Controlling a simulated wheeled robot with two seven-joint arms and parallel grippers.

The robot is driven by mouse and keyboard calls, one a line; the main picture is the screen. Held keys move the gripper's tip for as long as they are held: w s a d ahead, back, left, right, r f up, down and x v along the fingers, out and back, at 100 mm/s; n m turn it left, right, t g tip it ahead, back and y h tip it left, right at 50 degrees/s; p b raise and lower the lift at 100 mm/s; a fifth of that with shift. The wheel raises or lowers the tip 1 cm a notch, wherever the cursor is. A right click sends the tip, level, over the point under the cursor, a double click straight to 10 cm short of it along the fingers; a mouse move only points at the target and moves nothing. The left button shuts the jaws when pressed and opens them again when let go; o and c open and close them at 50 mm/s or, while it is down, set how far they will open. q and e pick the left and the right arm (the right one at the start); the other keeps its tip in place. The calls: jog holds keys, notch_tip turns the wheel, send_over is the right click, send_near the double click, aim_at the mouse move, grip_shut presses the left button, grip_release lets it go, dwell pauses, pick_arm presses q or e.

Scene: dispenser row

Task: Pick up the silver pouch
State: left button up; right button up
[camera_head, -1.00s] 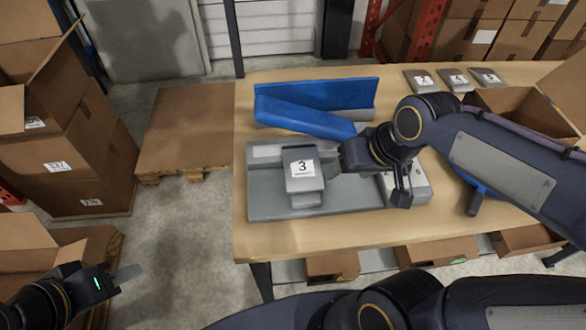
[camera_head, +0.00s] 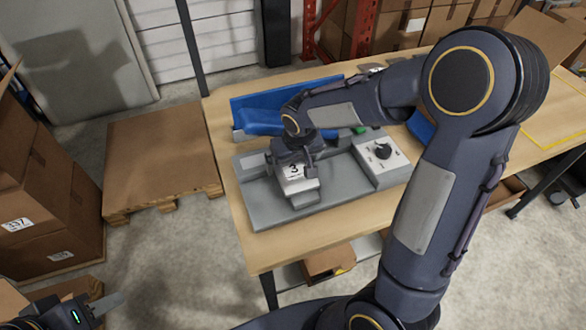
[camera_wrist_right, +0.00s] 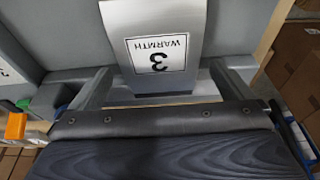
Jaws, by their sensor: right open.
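The silver pouch (camera_head: 297,187), with a white label reading 3, rests on the grey sealing machine (camera_head: 262,205) on the table. In the right wrist view the pouch (camera_wrist_right: 155,22) shows its label upside down, reading "3 WARMTH". My right gripper (camera_head: 294,168) is at the pouch's far end and hides part of it. In the right wrist view the open right gripper (camera_wrist_right: 160,82) has one finger on each side of the pouch, with a visible gap at each side. My left gripper (camera_head: 108,303) is at the lower left, away from the table; its jaw opening is unclear.
A blue trough (camera_head: 262,118) stands behind the machine. A box with a dial (camera_head: 383,152) is at the machine's right end. A wooden pallet (camera_head: 160,150) and cardboard boxes (camera_head: 40,200) are left of the table. My right arm hides much of the table's right side.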

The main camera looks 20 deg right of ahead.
jog(key=shift+x, duration=0.8)
jog(key=c, duration=0.9)
jog(key=shift+r, duration=0.15)
jog(key=shift+c, duration=0.2)
